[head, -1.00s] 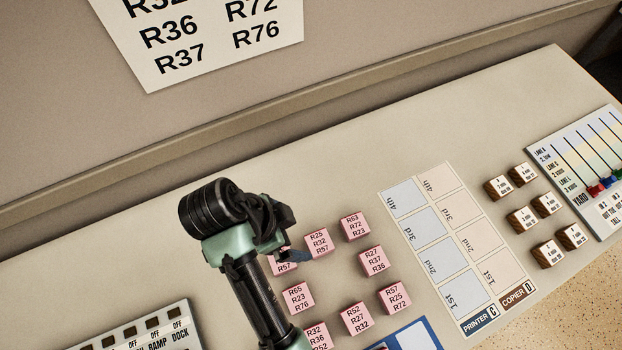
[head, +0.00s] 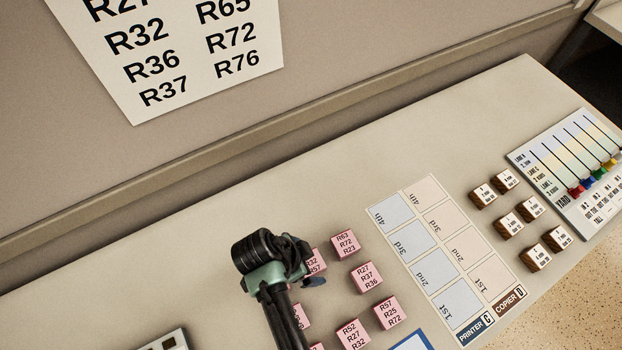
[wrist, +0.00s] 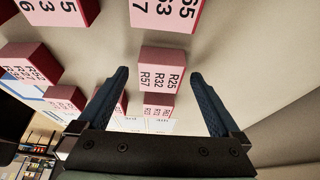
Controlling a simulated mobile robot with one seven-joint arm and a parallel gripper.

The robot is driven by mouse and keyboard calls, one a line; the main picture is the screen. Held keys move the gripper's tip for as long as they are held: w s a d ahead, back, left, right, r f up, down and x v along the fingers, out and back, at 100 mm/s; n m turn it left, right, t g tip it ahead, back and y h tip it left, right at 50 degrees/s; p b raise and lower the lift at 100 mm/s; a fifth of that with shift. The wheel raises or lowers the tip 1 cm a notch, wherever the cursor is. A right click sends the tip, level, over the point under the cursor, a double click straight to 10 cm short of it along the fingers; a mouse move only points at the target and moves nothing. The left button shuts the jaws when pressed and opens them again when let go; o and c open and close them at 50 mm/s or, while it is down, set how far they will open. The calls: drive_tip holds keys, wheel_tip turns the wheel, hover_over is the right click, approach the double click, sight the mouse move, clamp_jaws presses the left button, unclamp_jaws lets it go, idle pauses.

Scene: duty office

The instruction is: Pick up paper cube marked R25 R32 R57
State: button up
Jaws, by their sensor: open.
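The pink paper cube marked R25 R32 R57 (wrist: 161,78) sits on the desk in the wrist view, between and just beyond the fingertips. In the head view the same cube (head: 316,263) is partly hidden behind my gripper. My gripper (wrist: 163,75) is open and empty, with one dark blue finger on each side of the cube's line. I cannot tell how high the fingers are above the desk.
Other pink cubes stand close by, such as R63 R72 R23 (head: 345,244) and R27 R37 R36 (head: 366,276). A printer and copier grid (head: 433,232) lies to the right, with several brown-sided cubes (head: 506,181) beyond. The desk behind the cubes is clear.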

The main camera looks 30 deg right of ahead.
drive_tip(key=c, duration=1.5)
